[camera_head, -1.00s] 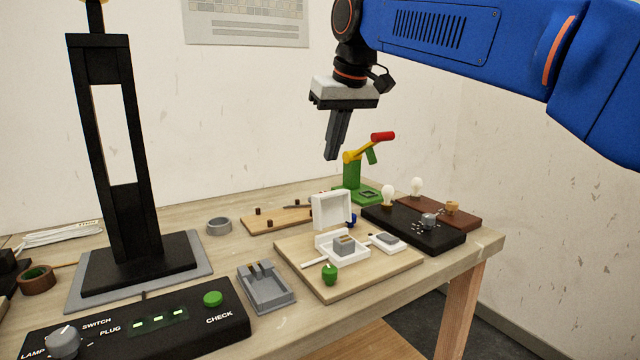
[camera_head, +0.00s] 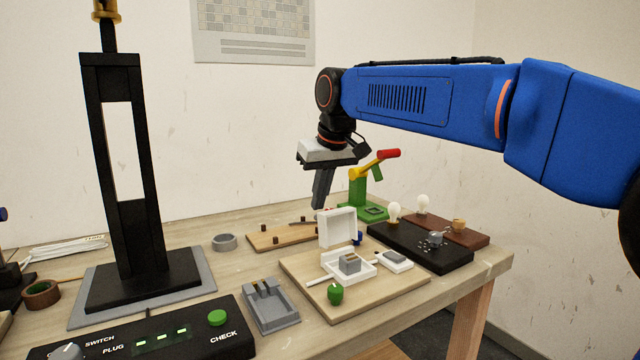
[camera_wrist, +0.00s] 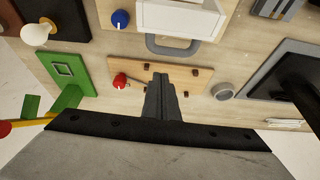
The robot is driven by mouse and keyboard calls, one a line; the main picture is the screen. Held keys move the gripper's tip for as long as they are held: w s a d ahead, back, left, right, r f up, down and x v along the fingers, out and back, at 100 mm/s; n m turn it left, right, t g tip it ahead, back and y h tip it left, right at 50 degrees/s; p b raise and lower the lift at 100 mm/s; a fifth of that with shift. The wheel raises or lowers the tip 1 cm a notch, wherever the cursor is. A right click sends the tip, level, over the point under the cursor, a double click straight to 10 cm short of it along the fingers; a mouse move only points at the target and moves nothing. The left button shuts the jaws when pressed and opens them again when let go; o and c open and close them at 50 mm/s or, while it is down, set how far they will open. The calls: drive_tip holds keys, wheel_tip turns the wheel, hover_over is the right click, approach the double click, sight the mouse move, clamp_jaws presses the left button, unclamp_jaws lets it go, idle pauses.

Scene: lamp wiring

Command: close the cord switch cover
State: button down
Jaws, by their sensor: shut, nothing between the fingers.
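The cord switch is a white box on a light wooden board. Its cover (camera_head: 338,227) stands open, upright at the back of the white base (camera_head: 327,266). A grey block (camera_head: 350,263) sits inside the base. In the wrist view the white cover (camera_wrist: 180,20) shows at the top, partly cut off, with a grey loop-shaped piece below it. My gripper (camera_head: 318,205) is shut and empty. It hangs above and behind the cover, apart from it. In the wrist view my gripper's fingers (camera_wrist: 160,82) are together over the small pegged board.
A green press (camera_head: 365,192) with a red-tipped lever stands just right of my gripper. A black tray (camera_head: 445,258) with bulbs behind it lies to the right. A tall black stand (camera_head: 125,165) rises at the left. A grey holder (camera_head: 268,310) sits in front.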

sight(332, 226)
drive_tip(key=shift+s+d+r, duration=0.1)
drive_tip(key=shift+s+d, duration=0.35)
drive_tip(key=shift+s, duration=0.25)
drive_tip(key=shift+s+d+r, duration=0.1)
drive_tip(key=shift+s+d, duration=0.3)
drive_tip(key=shift+s, duration=0.3)
drive_tip(key=shift+s, duration=0.1)
drive_tip(key=shift+s+d+r+t, duration=0.1)
drive_tip(key=shift+s+d+t, duration=0.05)
drive_tip(key=shift+t, duration=0.25)
